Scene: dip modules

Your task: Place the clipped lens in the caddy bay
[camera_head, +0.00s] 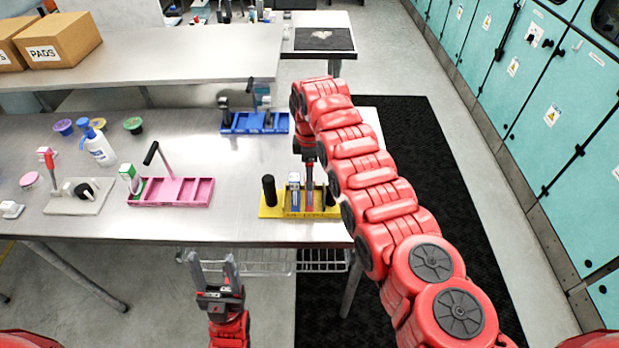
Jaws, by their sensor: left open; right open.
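A yellow caddy (270,209) stands near the front right edge of the table. In it are a black cylinder (269,188), a blue and white piece (294,196) and a dark upright piece at the right end. My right gripper (309,182) is open and points down over this caddy, among these pieces; its arm hides part of the right end. My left gripper (213,262) is open and empty, in front of the table's front edge. I cannot tell which piece is the clipped lens.
A pink caddy (190,197) with a black-handled tool (158,158) and a blue caddy (240,127) with dark upright pieces stand on the table (230,170). A white bottle (98,148), small tubs and a pale base plate (70,204) are at left. The table is bare between pink and blue caddies.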

